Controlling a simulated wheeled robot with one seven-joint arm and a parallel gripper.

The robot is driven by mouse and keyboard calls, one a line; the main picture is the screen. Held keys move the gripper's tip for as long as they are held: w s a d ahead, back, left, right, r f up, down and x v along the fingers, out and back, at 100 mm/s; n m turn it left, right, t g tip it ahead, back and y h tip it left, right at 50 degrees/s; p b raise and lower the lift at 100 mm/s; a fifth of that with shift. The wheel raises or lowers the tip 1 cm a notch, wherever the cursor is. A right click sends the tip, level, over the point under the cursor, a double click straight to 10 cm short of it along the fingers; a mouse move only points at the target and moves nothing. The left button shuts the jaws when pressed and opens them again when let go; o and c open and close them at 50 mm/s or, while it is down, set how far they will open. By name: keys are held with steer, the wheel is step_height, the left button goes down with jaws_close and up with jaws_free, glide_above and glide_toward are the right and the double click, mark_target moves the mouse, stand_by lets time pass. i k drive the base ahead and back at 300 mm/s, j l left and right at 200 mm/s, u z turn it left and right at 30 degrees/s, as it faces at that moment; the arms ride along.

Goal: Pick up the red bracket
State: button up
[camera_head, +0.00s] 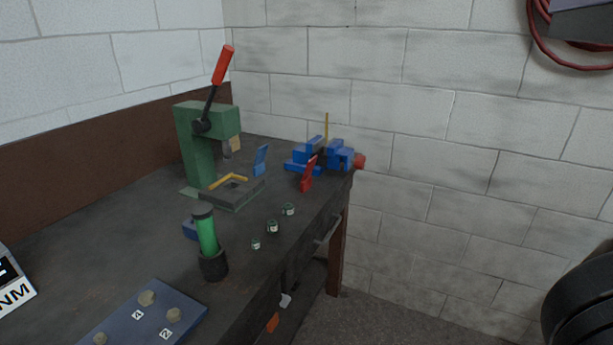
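The red bracket (307,177) stands on the dark workbench (110,220), near its right edge and just in front of the blue vise (309,158). Its upper part leans up and to the right, and nothing covers it from this side. My gripper is not in view, and nothing is seen touching the bracket.
A green press (198,150) with a red-handled lever (222,66) stands left of the bracket. A blue bracket (261,160) stands between them. Several small jars (272,227), a green tube (207,235) and a blue bolt plate (150,318) are nearer. Black tires (585,295) are at right.

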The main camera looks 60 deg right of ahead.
mark_target(305, 185)
steer(key=z, duration=1.3)
